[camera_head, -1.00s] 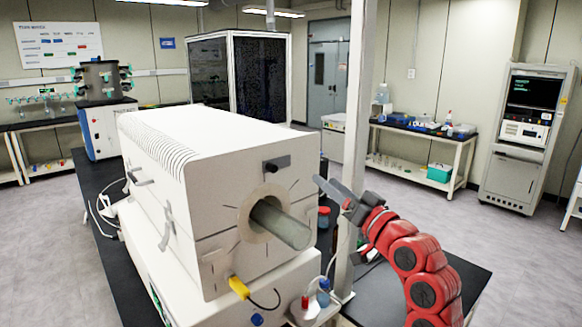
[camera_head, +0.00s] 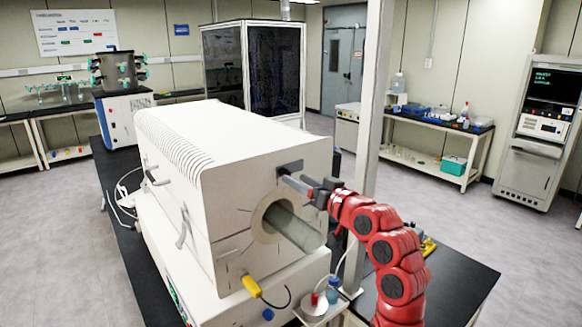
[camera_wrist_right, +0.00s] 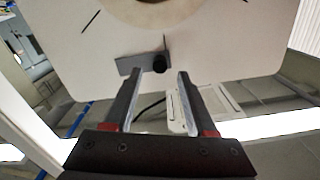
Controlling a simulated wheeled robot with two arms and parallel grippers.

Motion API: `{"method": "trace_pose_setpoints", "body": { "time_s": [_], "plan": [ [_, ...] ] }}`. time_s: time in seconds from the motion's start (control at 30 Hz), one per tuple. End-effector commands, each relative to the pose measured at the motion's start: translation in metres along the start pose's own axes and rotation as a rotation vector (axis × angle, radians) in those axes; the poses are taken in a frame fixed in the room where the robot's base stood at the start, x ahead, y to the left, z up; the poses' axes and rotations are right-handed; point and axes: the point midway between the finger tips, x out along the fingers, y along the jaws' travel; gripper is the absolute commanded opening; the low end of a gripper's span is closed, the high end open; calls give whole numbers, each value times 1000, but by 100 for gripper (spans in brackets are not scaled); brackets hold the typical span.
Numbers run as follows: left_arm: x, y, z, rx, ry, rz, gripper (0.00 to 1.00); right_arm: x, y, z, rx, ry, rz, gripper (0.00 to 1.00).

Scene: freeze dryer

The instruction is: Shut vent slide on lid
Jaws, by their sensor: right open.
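The vent slide (camera_head: 286,169) is a small dark plate with a black knob on the front face of the white furnace-like box (camera_head: 220,185), above and right of its round port. In the right wrist view the grey slide plate (camera_wrist_right: 128,64) extends left of its round black knob (camera_wrist_right: 160,64). My right gripper (camera_head: 290,181) is close by the slide. In the wrist view its open fingers (camera_wrist_right: 157,78) point at the face, with the knob just beyond and between the tips in the picture. I cannot tell whether they touch it. My left gripper is not in view.
A grey-green tube (camera_head: 295,228) sticks out of the port below the slide. A pale upright post (camera_head: 370,110) stands right behind my arm. A yellow-handled item (camera_head: 252,286) and small bottles (camera_head: 333,284) sit lower down. The aisle floor at right is clear.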

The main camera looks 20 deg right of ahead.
Motion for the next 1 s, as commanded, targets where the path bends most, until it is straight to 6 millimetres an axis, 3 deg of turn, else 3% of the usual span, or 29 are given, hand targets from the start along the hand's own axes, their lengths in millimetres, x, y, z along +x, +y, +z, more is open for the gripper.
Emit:
{"method": "trace_pose_setpoints", "body": {
  "time_s": [0.2,0.6,0.9,1.0],
  "plan": [
    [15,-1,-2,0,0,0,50,30,-1,-1,1,-3,-1,57],
    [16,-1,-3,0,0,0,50,37,0,0,-2,2,1,57],
    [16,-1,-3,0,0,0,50,37,0,0,-1,2,1,3],
    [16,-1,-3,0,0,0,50,37,0,0,-1,2,1,0]
  ]
}}
